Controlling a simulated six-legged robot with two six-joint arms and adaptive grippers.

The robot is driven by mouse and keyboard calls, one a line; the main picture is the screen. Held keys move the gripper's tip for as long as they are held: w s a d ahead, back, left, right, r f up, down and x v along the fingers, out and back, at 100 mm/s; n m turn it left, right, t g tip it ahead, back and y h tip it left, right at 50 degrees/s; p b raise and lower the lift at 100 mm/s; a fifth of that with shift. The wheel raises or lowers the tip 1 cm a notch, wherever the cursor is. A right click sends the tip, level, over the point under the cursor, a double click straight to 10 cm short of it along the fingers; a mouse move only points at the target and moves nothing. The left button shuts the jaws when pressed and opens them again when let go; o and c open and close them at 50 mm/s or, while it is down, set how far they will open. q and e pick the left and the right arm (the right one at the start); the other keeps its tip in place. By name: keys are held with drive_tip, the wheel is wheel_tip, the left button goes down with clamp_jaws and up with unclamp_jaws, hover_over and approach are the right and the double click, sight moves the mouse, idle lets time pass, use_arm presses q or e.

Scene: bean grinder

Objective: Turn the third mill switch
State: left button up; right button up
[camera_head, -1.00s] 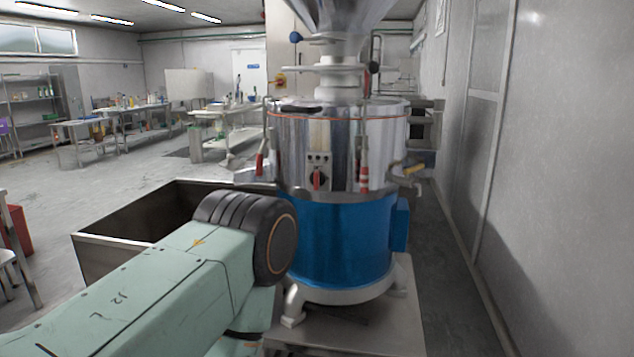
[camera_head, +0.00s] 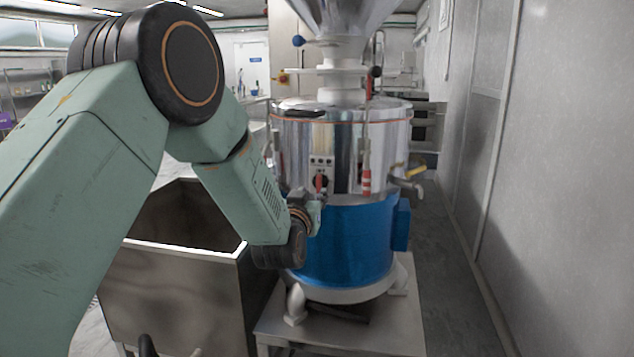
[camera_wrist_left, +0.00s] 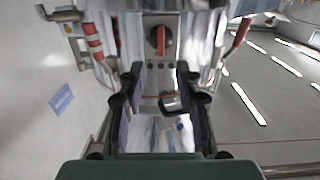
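The mill (camera_head: 340,240) has a shiny steel upper drum and a blue lower body. A small panel on its steel front carries a dark rotary switch with a red handle (camera_head: 320,183). In the left wrist view the switch (camera_wrist_left: 159,40) is near the top centre, its red handle in line with the picture's height. Small dark buttons sit beside it on the panel. My left gripper (camera_head: 315,206) is just in front of and below the switch. In the left wrist view its two fingers (camera_wrist_left: 160,72) are apart, with nothing between them, facing the panel. My right gripper is not in view.
Red-handled levers flank the panel; a red-and-white one (camera_head: 365,182) is to its right. A yellow-handled spout (camera_head: 415,173) sticks out at the right. An open metal bin (camera_head: 185,290) stands left of the mill. A wall runs along the right.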

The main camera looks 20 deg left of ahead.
sight(319, 181)
use_arm(q)
drive_tip(key=shift+x, duration=3.85)
drive_tip(key=shift+a+r, duration=0.1)
drive_tip(key=shift+r, duration=0.05)
clamp_jaws()
